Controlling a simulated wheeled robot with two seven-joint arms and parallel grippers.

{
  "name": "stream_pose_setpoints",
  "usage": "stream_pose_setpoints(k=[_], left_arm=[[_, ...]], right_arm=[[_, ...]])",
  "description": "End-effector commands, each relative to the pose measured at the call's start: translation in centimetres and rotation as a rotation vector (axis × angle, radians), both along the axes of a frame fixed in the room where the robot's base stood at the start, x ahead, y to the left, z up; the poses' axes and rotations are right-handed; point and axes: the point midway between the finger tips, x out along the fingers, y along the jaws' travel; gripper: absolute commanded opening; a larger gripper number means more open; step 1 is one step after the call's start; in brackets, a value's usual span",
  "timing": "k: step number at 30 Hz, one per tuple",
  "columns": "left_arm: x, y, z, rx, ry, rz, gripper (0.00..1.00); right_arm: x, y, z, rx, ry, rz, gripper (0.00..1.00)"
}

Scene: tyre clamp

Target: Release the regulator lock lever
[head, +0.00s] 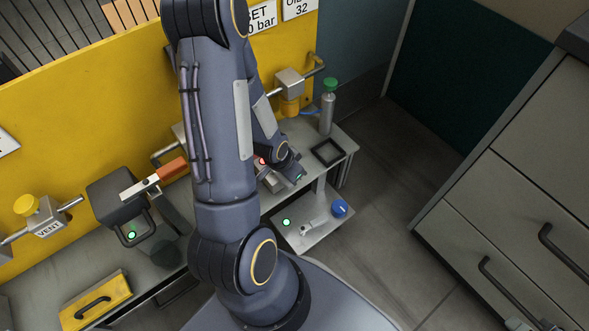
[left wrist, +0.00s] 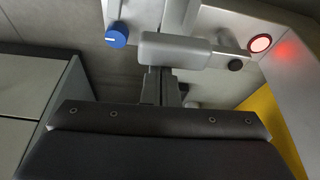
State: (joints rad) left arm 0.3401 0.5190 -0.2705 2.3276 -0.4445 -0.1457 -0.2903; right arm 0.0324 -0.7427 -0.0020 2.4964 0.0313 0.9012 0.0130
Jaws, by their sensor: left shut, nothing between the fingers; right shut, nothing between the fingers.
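In the head view, a lever with an orange grip (head: 171,169) and a pale bar lies across a dark box (head: 112,200) with a lit green lamp. In the left wrist view, a grey T-shaped handle (left wrist: 176,50) stands out from a pale panel, between a blue knob and a lit red lamp. I cannot tell for certain which is the regulator lock lever. My left gripper (left wrist: 165,80) is shut and empty, its dark fingers close under the T-shaped handle; contact is unclear.
A blue knob (head: 339,208) and green lamp (head: 286,222) sit on a low shelf. A green-topped bottle (head: 327,108) and black square tray (head: 327,152) stand nearby. A yellow VENT knob (head: 26,204) and yellow case (head: 96,299) are left. Floor right of the bench is clear.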

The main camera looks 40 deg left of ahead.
Motion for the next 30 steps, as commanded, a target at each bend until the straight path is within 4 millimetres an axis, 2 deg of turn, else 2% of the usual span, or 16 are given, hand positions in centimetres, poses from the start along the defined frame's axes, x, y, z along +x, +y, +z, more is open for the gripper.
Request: stream_pose_setpoints(k=[23,26,30], left_arm=[[-0.8,0.0,-0.1,-0.002,0.009,0.006,0.0],[-0.5,0.0,-0.1,-0.002,0.009,0.005,0.0],[0.9,-0.1,-0.1,-0.001,0.002,0.005,0.0]], right_arm=[[0.0,0.0,-0.2,0.0,0.0,0.0,0.0],[0.0,0.0,-0.2,0.0,0.0,0.0,0.0],[0.0,0.0,-0.3,0.0,0.0,0.0,0.0]])
